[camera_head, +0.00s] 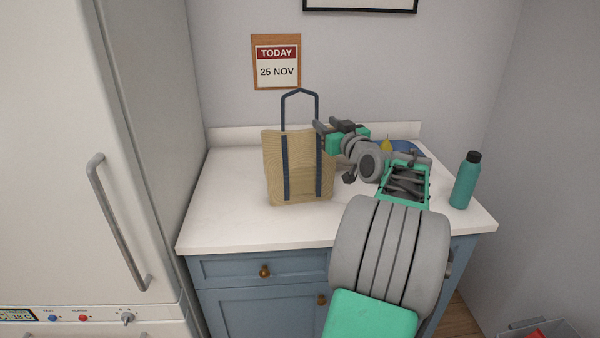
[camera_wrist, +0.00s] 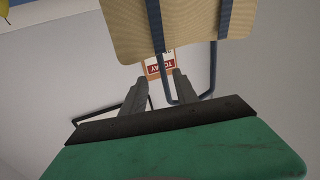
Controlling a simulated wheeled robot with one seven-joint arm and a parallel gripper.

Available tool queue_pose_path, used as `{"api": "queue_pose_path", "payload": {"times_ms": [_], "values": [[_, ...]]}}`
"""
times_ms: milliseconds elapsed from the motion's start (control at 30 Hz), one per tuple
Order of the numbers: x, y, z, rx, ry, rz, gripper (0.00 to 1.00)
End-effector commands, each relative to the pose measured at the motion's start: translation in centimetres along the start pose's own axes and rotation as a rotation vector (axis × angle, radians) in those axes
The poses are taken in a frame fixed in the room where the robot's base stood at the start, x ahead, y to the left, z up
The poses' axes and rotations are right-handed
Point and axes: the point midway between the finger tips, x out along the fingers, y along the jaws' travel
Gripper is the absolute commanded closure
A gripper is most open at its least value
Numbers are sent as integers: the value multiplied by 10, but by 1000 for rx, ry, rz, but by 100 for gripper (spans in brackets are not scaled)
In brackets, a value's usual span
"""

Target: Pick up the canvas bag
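The canvas bag (camera_head: 300,165) is tan with navy straps and stands upright on the white counter, its navy handle (camera_head: 284,112) looped up above it. My gripper (camera_head: 320,126) is at the bag's upper right, by the right side of the handle. In the wrist view, which is upside down, the bag (camera_wrist: 185,25) fills the top. My gripper's two fingers (camera_wrist: 158,76) are spread, and one side of the handle (camera_wrist: 162,85) shows between them. I cannot tell whether either finger touches it. My gripper hides part of the bag's right top edge.
The counter (camera_head: 225,205) is clear left of the bag. A teal bottle (camera_head: 466,180) stands at its right end. A blue bowl (camera_head: 408,146) with something yellow is partly hidden behind my arm. A white fridge (camera_head: 75,150) stands left; a calendar (camera_head: 276,62) hangs behind the bag.

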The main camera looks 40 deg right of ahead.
Motion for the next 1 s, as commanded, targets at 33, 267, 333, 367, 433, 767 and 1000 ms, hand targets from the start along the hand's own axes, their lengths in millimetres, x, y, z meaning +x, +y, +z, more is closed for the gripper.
{"api": "queue_pose_path", "payload": {"times_ms": [33, 267, 333, 367, 433, 767, 1000], "values": [[8, -1, -3, 1, -1, -2, 64], [47, -5, -5, 2, -3, -1, 64], [53, -5, -4, 1, -3, 0, 64], [54, -4, -4, 1, -2, 1, 64], [55, -4, -3, 0, -2, 2, 64], [54, -5, -3, 1, -3, 1, 82], [54, -4, -3, 1, -3, 2, 100]]}}
